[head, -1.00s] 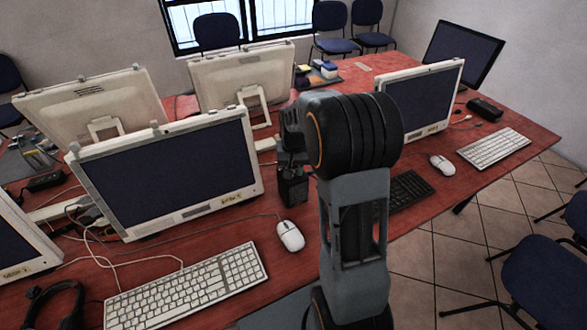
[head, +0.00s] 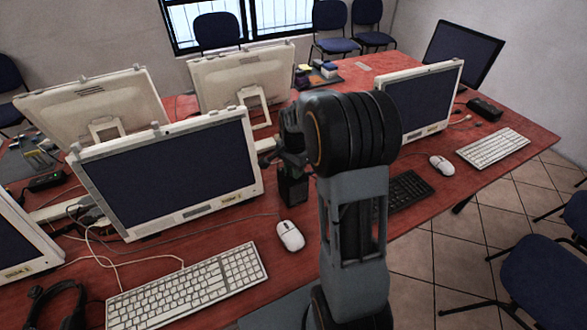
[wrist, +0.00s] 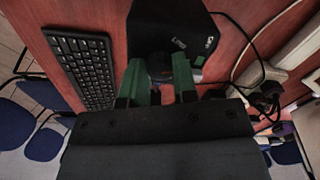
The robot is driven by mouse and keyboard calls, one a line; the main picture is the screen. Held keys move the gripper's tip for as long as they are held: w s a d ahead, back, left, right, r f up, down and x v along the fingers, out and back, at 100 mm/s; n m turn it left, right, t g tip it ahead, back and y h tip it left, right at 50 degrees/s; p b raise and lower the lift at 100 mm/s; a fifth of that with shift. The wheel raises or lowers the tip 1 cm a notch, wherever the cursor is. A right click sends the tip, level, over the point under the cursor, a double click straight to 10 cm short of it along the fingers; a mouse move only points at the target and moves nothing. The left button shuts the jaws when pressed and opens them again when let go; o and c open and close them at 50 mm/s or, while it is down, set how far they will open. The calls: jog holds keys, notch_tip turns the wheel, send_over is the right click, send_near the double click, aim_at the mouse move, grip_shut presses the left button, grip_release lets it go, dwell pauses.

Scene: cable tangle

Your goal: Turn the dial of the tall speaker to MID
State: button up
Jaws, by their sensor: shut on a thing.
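The tall speaker (head: 293,190) is a black upright box on the red table, partly behind my arm in the head view. In the wrist view its dark top face (wrist: 170,22) carries small pale markings, too small to read surely. The dark round dial (wrist: 160,66) sits between the green fingertips of my gripper (wrist: 159,78), which is shut on it. The dial's pointer cannot be made out, so its setting is unclear. In the head view my gripper (head: 291,162) is over the speaker's top, mostly hidden by my wrist.
A white monitor (head: 165,175) stands left of the speaker. A white mouse (head: 290,236) and keyboard (head: 188,284) lie in front. A black keyboard (wrist: 80,68) lies beside the speaker. Cables (wrist: 258,75) run close by on its other side.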

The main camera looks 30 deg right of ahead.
jog(key=shift+m, duration=1.2)
jog(key=o, duration=0.9)
jog(key=shift+o, duration=0.2)
jog(key=shift+r, duration=0.1)
notch_tip(320, 180, up, 8)
jog(key=p, duration=0.6)
